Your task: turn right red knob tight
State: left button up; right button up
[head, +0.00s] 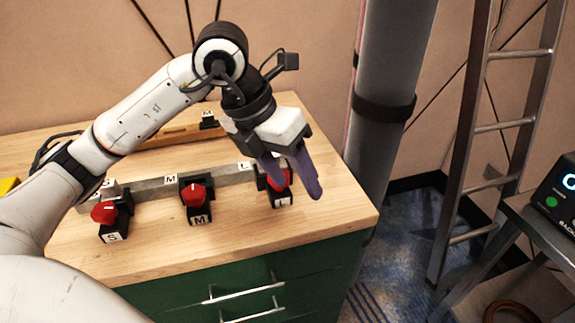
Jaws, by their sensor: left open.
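Three red knobs on black blocks stand in a row on the wooden top. The right red knob (284,181) sits on a block labelled L and is partly hidden by my left gripper. My left gripper (294,190) is open, pointing down, with its purple fingers at the right knob; whether they touch it I cannot tell. The middle red knob (194,195) is on the block labelled M. The left red knob (104,212) is on the block labelled S. My right gripper is out of view.
A grey bar (223,176) with letter tags runs behind the knobs. The wooden counter (240,228) has a green drawer front (190,295) below. To the right are a grey column (388,90), a metal ladder (468,140) and a black box with a green button (557,200).

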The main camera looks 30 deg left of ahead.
aim_at(286, 173)
pick_arm(q)
jog(key=w+a+r+n+t+y, duration=0.1)
jog(key=w+a+r+n+y, duration=0.15)
jog(key=a, duration=0.45)
jog(key=shift+m+y, duration=0.35)
jog(key=x, duration=0.8)
jog(key=shift+s+b, duration=0.15)
jog(key=shift+b, duration=0.2)
jog(key=shift+x, duration=0.75)
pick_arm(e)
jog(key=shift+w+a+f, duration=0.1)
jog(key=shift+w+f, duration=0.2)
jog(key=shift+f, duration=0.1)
pick_arm(q)
jog(key=c, duration=1)
